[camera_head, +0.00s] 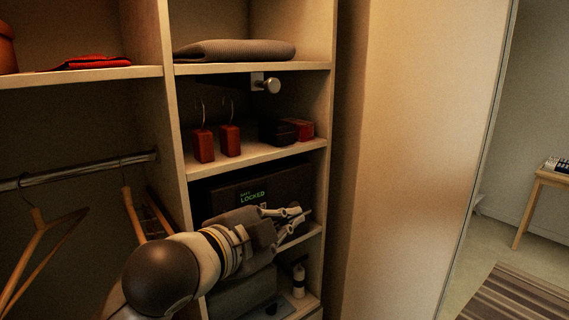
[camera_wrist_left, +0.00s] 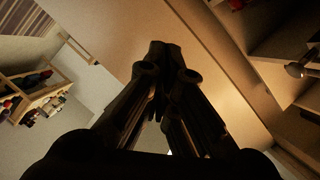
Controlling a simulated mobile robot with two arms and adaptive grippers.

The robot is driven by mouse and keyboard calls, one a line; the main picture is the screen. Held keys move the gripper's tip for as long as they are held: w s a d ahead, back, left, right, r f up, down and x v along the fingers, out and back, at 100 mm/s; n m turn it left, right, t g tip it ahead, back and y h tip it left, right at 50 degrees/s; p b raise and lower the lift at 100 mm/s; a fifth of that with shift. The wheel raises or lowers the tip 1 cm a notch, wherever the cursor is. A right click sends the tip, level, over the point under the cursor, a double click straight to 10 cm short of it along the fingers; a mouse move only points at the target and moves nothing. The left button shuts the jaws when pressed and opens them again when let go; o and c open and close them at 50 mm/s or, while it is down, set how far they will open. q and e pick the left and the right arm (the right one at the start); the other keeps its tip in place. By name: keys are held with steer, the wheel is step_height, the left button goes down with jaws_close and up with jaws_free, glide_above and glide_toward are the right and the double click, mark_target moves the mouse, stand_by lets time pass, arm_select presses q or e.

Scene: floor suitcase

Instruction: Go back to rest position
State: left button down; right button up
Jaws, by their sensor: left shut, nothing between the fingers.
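My left arm comes in from the lower left in the head view and reaches toward the closet shelves. My left gripper (camera_head: 297,214) is in front of the safe's shelf, at its right side. The gripper is shut and empty. In the left wrist view the dark fingers of the left gripper (camera_wrist_left: 165,60) come together at their tips, with a pale closet panel behind them. A dark safe (camera_head: 250,190) with a green "LOCKED" display stands on the shelf just behind the gripper. My arm hides part of its lower front. My right gripper is not in view.
Closet shelves hold a folded grey cloth (camera_head: 235,50), red hanging blocks (camera_head: 203,146) and small boxes (camera_head: 298,129). A metal knob (camera_head: 271,86) sticks out above. Wooden hangers (camera_head: 40,250) hang at left. A tall pale panel (camera_head: 420,140) stands right of the shelves; open floor lies beyond.

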arm_select(q)
steer(key=s+a+f+n+g+y, duration=0.1)
steer(key=s+a+f+n+y, duration=0.15)
steer(key=f, duration=0.65)
steer(key=s+a+f+n+g+y, duration=0.15)
steer(key=a+f+n, duration=0.25)
steer(key=f, duration=0.5)
steer(key=s+a+f+n+g+y, duration=0.1)
steer(key=s+a+f+n, duration=0.25)
steer(key=f, duration=0.55)
steer(key=s+a+f+n+g+y, duration=0.25)
steer(key=s+a+f, duration=0.25)
steer(key=s+f, duration=0.4)
steer(key=s+a+f+n+g+y, duration=0.1)
steer(key=s+a+f+n+g, duration=0.45)
steer(key=s, duration=0.55)
step_height(320, 180, down, 29)
steer(key=s+m, duration=0.1)
steer(key=m, duration=0.1)
steer(key=s+a+f+b, duration=0.1)
steer(key=s+a+f, duration=0.1)
steer(key=s+f, duration=1.3)
steer(key=shift+s+a+f+b, duration=0.3)
steer(key=shift+s+a+f, duration=0.1)
steer(key=shift+s, duration=0.25)
steer(key=shift+g, duration=0.25)
